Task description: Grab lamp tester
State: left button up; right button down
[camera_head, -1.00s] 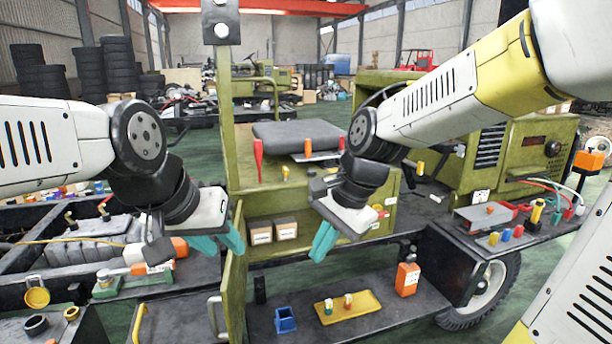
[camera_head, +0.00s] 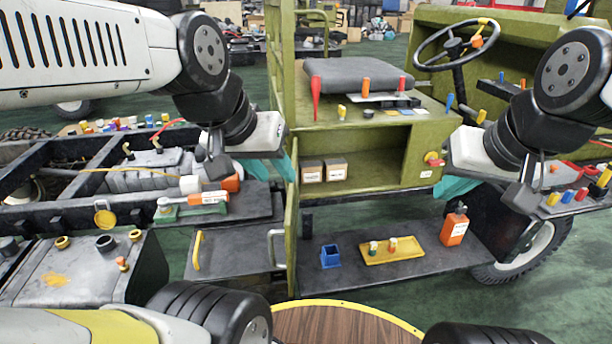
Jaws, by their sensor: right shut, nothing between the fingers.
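I cannot tell for certain which object is the lamp tester. Small coloured hand tools stand on the olive vehicle's seat box: a red one (camera_head: 316,97), an orange one (camera_head: 366,84) and a blue one (camera_head: 448,102). My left gripper (camera_head: 286,168) hangs in front of the vehicle's left post. Its teal fingers are partly hidden by its body, so its opening is unclear. My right gripper (camera_head: 452,190) is shut and empty, at the right of the seat box, above the lower step. Its body hides part of the right side shelf.
The lower step (camera_head: 345,278) holds a blue holder (camera_head: 330,256), a yellow tray (camera_head: 408,256) with small parts, and an orange bottle (camera_head: 454,227). Two small boxes (camera_head: 323,170) sit in the open compartment. A bare chassis (camera_head: 60,212) stands left. A steering wheel (camera_head: 458,45) rises behind.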

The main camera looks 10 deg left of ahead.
aim_at(454, 228)
jog(key=j+z, duration=0.35)
jog(key=j, duration=0.95)
jog(key=i, duration=0.05)
